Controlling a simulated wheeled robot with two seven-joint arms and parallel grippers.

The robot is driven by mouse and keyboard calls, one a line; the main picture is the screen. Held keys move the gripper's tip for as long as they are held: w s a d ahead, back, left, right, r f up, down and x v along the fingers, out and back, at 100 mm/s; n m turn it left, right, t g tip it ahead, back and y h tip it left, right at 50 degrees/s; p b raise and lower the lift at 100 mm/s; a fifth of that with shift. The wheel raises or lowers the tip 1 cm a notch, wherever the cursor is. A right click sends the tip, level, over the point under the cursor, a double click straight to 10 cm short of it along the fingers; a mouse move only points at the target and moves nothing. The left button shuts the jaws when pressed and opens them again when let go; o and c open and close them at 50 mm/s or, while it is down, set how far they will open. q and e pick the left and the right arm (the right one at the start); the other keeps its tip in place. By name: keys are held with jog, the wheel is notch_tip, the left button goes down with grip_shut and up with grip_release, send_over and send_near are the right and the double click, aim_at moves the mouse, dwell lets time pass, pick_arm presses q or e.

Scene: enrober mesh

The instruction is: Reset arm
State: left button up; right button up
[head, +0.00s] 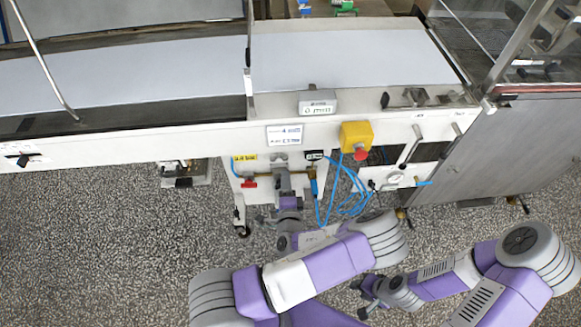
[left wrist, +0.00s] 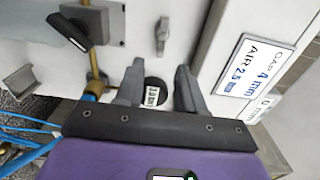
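My left arm reaches up from the bottom of the head view to the front of the white machine. My left gripper (head: 283,172) is just in front of its lower panel, beside a red-handled valve (head: 250,183). In the left wrist view the two fingers of my left gripper (left wrist: 158,85) stand apart. A round black knob (left wrist: 154,92) with a small white label shows between them; I cannot tell whether they touch it. My right gripper (head: 361,299) is low over the floor at the lower right, its fingers apart and nothing seen between them.
The machine carries a pale belt (head: 350,55), a yellow box with a red button (head: 356,137) and loose blue hoses (head: 345,192). A grey cabinet (head: 490,150) stands at the right. The speckled floor (head: 100,240) at the left is clear.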

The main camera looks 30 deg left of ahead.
pick_arm(q)
jog(key=s+d+f+n+g+h+p, duration=0.25)
jog(key=s+f+n+g+h, duration=0.25)
jog(key=s+f+n+g, duration=0.8)
jog(key=s+d+r+h, duration=0.1)
jog(key=s+d+h, duration=0.1)
jog(key=d+h, duration=0.2)
jog(key=s+d+r+n+g+h+p, duration=0.1)
jog(key=d+h, duration=0.3)
jog(key=d, duration=0.4)
jog(key=shift+s+d+r+g+h, duration=0.2)
jog(key=shift+s+r+g+h, duration=0.15)
jog(key=shift+r, duration=0.4)
